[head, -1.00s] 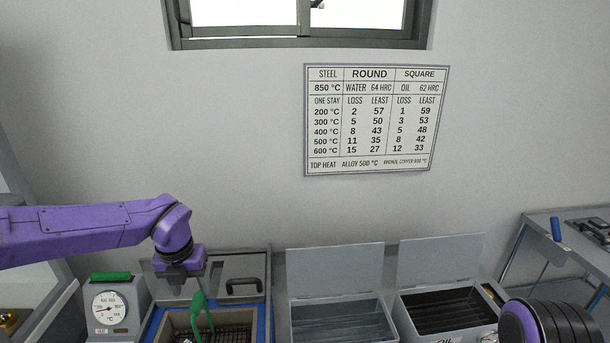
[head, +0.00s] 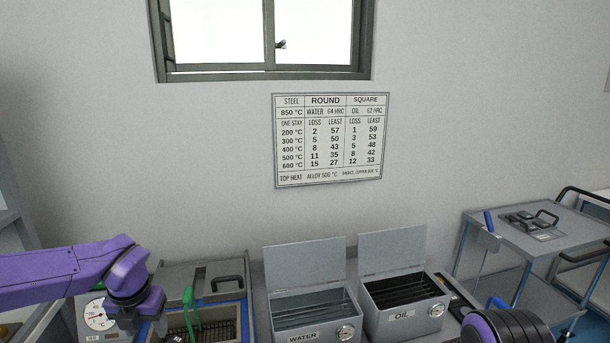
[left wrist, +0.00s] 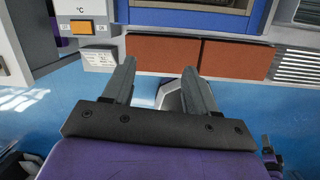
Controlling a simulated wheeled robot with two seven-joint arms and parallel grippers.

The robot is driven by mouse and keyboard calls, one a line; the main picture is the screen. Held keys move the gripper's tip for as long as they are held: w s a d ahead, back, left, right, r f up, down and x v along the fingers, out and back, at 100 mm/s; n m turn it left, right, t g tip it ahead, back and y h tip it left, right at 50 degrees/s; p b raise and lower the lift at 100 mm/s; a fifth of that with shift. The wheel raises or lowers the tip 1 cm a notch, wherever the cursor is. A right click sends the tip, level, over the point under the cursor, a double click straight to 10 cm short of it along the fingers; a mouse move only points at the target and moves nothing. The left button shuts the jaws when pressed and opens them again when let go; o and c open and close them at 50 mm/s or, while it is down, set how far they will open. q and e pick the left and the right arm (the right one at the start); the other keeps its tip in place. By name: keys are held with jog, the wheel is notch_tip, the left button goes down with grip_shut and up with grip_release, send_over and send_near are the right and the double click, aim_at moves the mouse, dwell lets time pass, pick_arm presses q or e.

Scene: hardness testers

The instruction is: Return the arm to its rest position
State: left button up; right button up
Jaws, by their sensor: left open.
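My left arm (head: 70,275) is purple and comes in from the left in the head view. Its gripper is low in the picture, to the left of the green-handled tool, and its fingers are hard to make out there. In the left wrist view the left gripper (left wrist: 156,82) is open, with nothing between its two grey fingers. It faces the front of a grey and blue machine with reddish-brown panels (left wrist: 165,52). A purple and black part of my right arm (head: 505,326) shows at the lower right; the right gripper is out of view.
A green-handled tool (head: 191,308) stands at a tray with a dark mesh. A dial gauge (head: 96,314) is left of it. Open-lidded WATER (head: 304,337) and OIL (head: 403,316) tanks stand right of it. A cart (head: 510,235) is at the right, a chart (head: 330,140) on the wall.

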pick_arm(q)
jog(key=s+f+m+t+y, duration=0.2)
jog(key=s+f+m+y, duration=0.1)
jog(key=f+m, duration=0.55)
jog(key=s+f+m+t+y, duration=0.2)
jog(key=f+m, duration=0.6)
jog(key=m, duration=0.2)
jog(key=s+d+f+m+g+h, duration=0.1)
jog(key=s+f+m, duration=0.5)
jog(key=s, duration=0.6)
jog(key=s+d+f+m+g+h, duration=0.1)
jog(key=s+f+m, duration=0.5)
jog(key=s, duration=0.6)
notch_tip(320, 180, down, 2)
jog(key=shift+d+f+g+h, duration=0.1)
jog(key=shift+d+g+h, duration=0.3)
